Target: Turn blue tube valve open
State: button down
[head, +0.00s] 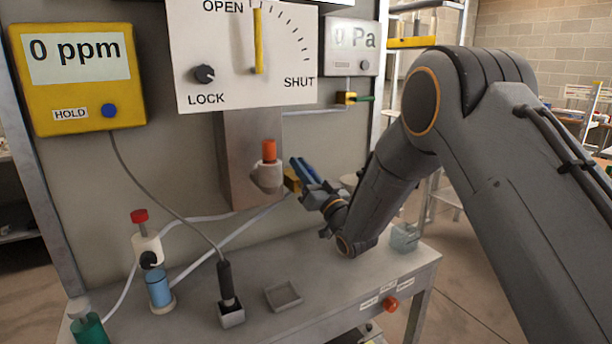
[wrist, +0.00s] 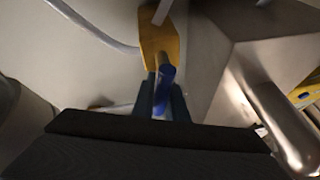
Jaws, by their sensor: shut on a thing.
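The blue tube valve has a yellow body (head: 292,181) on the back panel, low behind my gripper. In the wrist view its yellow body (wrist: 160,42) is at the top middle, with a blue handle (wrist: 164,84) reaching down from it. My gripper (head: 303,172) is at this valve in the head view. In the wrist view my gripper (wrist: 162,98) has its two dark fingers on either side of the blue handle, shut on it. The fingers and the wrist hide part of the handle. A pale tube (wrist: 100,28) runs to the yellow body.
A second valve with a green handle (head: 364,98) is higher right. An orange-topped fitting (head: 268,160) is just left of my gripper. The OPEN/SHUT dial panel (head: 215,45) is above. A probe (head: 229,287), an empty tray (head: 284,296) and a blue cylinder (head: 160,289) stand on the bench.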

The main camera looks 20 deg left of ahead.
jog(key=shift+s+a+n+g+y+b, duration=0.2)
jog(key=shift+n+g+b, duration=0.15)
jog(key=shift+n, duration=0.35)
jog(key=shift+s+a+n+g+y+b, duration=0.15)
jog(key=shift+n+g+b, duration=0.1)
jog(key=shift+n+g, duration=0.35)
jog(key=shift+n, duration=0.3)
jog(key=c, duration=1.8)
grip_release()
jog(key=shift+o, duration=0.2)
jog(key=b+v, duration=0.1)
jog(key=v, duration=0.7)
jog(key=shift+b, duration=0.4)
jog(key=shift+a, duration=0.1)
